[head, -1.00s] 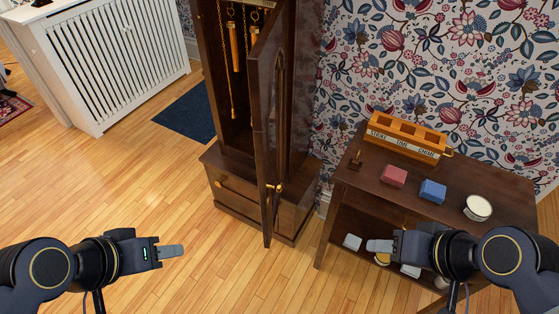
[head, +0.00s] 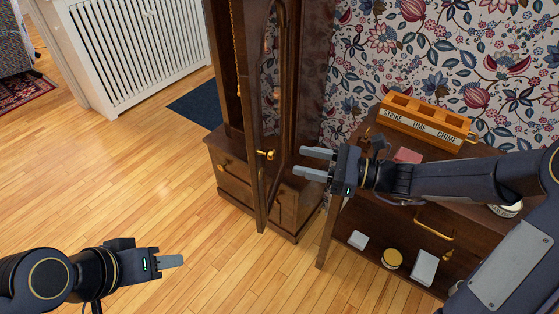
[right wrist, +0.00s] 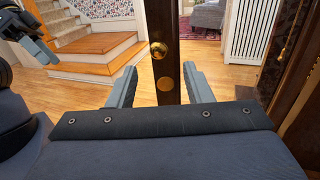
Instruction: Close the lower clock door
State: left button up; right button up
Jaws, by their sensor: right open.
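The tall wooden clock door (head: 262,190) stands open, swung out from the clock case (head: 225,110), and I see it at a steep angle. Its brass knob (head: 265,154) is on the free edge side. My right gripper (head: 302,164) is open just right of the door in the head view, its fingers pointing at the knob. In the right wrist view the door (right wrist: 167,85) and its knob (right wrist: 158,50) appear ahead between the spread fingers; contact cannot be told. My left gripper (head: 182,260) is over the floor at lower left, apart from the clock; its fingers overlap.
A dark side table (head: 340,225) stands right of the clock, with an orange labelled rack (head: 425,122) on top and small items on its shelf. A white radiator cover (head: 140,55) and blue mat (head: 195,105) are at upper left. The floor left of the clock is clear.

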jog(key=x, duration=0.7)
jog(key=shift+s, duration=0.1)
grip_shut()
